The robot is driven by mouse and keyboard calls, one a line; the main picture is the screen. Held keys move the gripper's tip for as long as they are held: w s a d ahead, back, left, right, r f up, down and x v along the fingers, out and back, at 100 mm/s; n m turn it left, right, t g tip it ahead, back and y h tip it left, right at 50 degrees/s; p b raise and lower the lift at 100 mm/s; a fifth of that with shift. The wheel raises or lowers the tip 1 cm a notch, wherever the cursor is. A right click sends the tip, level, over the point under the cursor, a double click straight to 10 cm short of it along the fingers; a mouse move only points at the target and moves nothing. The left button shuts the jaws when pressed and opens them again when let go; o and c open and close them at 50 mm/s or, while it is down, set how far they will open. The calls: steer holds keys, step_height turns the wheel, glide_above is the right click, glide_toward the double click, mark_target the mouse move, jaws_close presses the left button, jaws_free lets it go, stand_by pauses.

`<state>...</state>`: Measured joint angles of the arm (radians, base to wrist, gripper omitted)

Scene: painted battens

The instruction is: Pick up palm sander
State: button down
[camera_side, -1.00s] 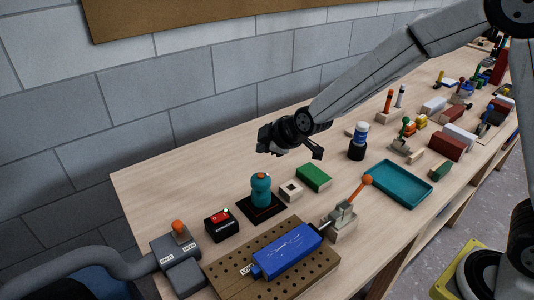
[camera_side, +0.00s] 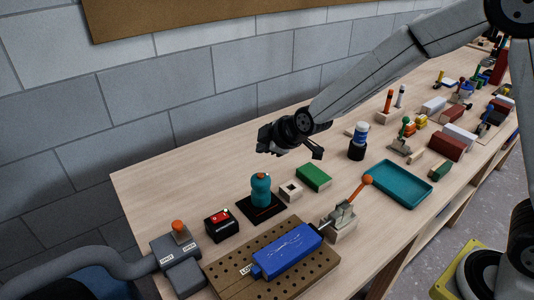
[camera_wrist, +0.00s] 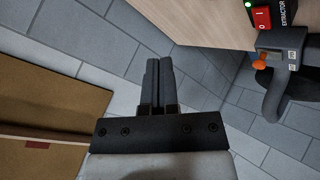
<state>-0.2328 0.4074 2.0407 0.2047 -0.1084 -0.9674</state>
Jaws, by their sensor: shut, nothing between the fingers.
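The palm sander (camera_side: 261,189) has a teal body with an orange button on top. It stands upright on a dark square pad (camera_side: 262,208) on the bench, left of the middle in the side view. My gripper (camera_side: 263,148) is up in the air above and behind the sander, clear of it, and points left toward the wall. In the wrist view its two fingers (camera_wrist: 159,65) are together with nothing between them. The sander does not show in the wrist view.
A red-switched extractor box (camera_side: 221,224) and a grey hose fitting (camera_side: 176,250) stand left of the sander. A white block (camera_side: 291,190) and green block (camera_side: 314,178) are to its right. A blue piece (camera_side: 287,251) lies on a perforated board in front. Bench behind is clear.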

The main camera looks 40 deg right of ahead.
mark_target(261, 175)
steer(key=c, duration=1.3)
jaws_free()
steer(key=o, duration=1.3)
steer(key=shift+f, duration=0.1)
steer(key=shift+w+d+f+m+g, duration=0.1)
steer(key=shift+w+f+m+g, duration=0.1)
steer(key=shift+f+m+g, duration=0.4)
steer(key=shift+d+f+g, duration=0.1)
steer(key=shift+f+g, duration=0.55)
steer(key=shift+g, duration=0.35)
steer(key=shift+s+d+f+m+g, duration=0.1)
steer(key=shift+f+m+g, duration=0.25)
steer(key=shift+g, duration=0.55)
steer(key=shift+s+f+m+g, duration=0.25)
steer(key=shift+f+g, duration=0.05)
steer(key=shift+g, duration=0.7)
